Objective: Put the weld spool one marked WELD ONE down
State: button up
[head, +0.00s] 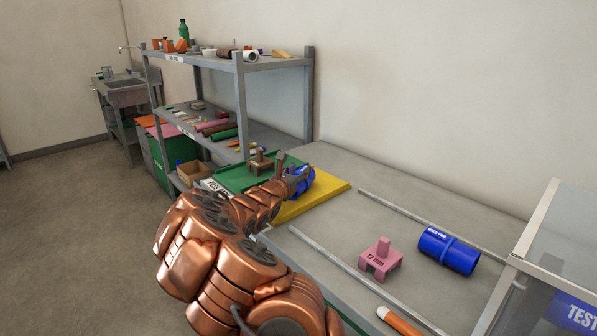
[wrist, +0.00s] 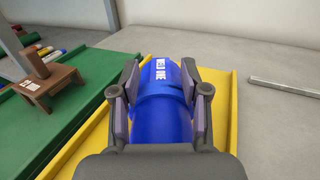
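The blue weld spool (wrist: 160,120) has white lettering that reads as WELD ONE in the wrist view. It lies lengthwise between the two fingers of my gripper (wrist: 162,98), whose pads press on its sides. The spool is over the yellow tray (wrist: 222,135); I cannot tell whether it touches the tray floor. In the head view, my gripper (head: 298,174) partly covers the spool (head: 305,187), at the back part of the yellow tray (head: 328,191).
A green tray (head: 232,178) with a brown fixture (head: 262,163) adjoins on the left. To the right are two grey rails (head: 335,257), a pink fixture (head: 381,259), another blue spool (head: 447,251) and a clear-panelled box (head: 560,230). A shelf rack (head: 240,95) stands behind left.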

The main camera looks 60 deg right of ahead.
jog(key=shift+r, duration=0.15)
jog(key=a, duration=0.7)
jog(key=s+a+b, duration=0.1)
jog(key=a, duration=0.3)
jog(key=shift+s+a, duration=0.1)
jog(key=shift+a, duration=0.05)
jog(key=shift+s+a, duration=0.1)
jog(key=shift+a, duration=0.2)
